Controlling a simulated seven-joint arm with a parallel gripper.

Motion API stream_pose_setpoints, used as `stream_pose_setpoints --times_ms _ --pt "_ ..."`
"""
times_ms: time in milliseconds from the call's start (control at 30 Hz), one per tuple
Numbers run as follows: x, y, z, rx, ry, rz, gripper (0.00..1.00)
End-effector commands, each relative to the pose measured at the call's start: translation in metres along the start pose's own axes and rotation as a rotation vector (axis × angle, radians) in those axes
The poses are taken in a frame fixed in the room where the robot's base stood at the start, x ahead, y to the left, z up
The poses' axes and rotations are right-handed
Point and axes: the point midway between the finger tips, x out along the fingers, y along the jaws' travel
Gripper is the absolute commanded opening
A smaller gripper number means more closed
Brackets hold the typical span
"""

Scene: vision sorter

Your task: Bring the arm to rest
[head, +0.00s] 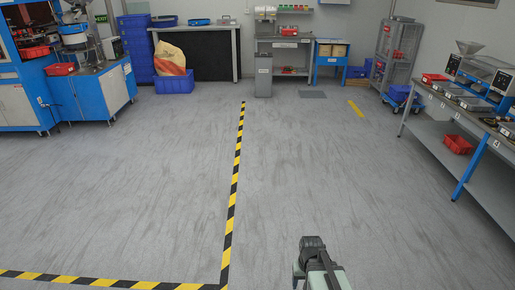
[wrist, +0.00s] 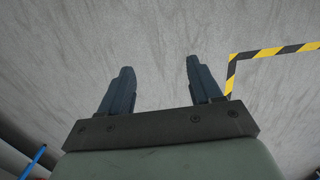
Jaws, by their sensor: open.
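My gripper shows in the wrist view (wrist: 158,75), with its two dark fingers spread apart and nothing between them. Bare grey floor lies beyond the fingertips. In the head view, part of my arm (head: 318,265) shows at the bottom edge, right of the middle, over the floor. The fingers cannot be made out in that view.
Yellow-black tape (head: 233,190) marks the open grey floor (head: 150,190). A workbench (head: 455,120) with trays and machines stands along the right. A blue machine cabinet (head: 90,95) is at left. Blue crates (head: 175,84), a bin (head: 263,80) and a shelf trolley (head: 395,50) stand at the back.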

Motion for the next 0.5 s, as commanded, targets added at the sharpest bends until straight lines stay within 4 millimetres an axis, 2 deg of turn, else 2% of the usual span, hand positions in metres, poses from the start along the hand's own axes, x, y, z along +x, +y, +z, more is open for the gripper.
stream_pose_setpoints --times_ms 267,500 --pt "0.055 0.000 0.050 0.000 -0.120 0.000 0.64" --pt "0.105 0.000 0.108 0.001 -0.244 0.000 0.64"
